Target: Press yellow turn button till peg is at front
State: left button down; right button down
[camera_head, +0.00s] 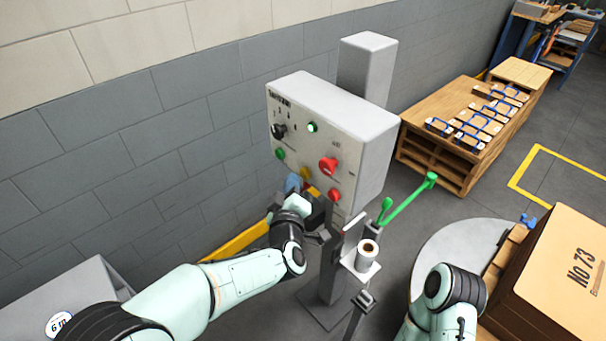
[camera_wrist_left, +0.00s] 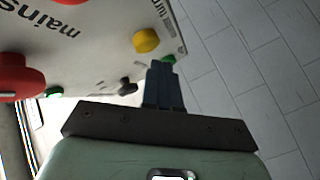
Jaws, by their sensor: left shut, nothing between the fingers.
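The yellow button (camera_head: 305,173) is on the lower part of the grey control box (camera_head: 345,110). It shows more clearly in the left wrist view (camera_wrist_left: 146,40), near the printed word "turn". My left gripper (camera_head: 293,182) is shut and empty, with its bluish fingertips in front of the panel's lower part. In the left wrist view the shut fingers (camera_wrist_left: 161,72) point toward the panel just beside the yellow button; contact cannot be told. A round grey plate (camera_head: 440,245) lies on the floor at right. A small blue piece (camera_head: 528,221) shows near it; whether this is the peg is unclear.
The panel also has a red mushroom button (camera_head: 328,165), a lower red button (camera_head: 335,195), a green button (camera_head: 280,154) and a black knob (camera_head: 278,130). Green levers (camera_head: 410,198) and a white roll (camera_head: 367,253) stand right of the post. A large carton (camera_head: 560,270) is at right.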

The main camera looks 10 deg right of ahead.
pick_arm(q)
jog(key=shift+w+d, duration=0.1)
jog(key=shift+d, duration=0.05)
dwell(0.5)
jog(key=shift+w+d, duration=0.15)
jog(key=shift+d, duration=0.05)
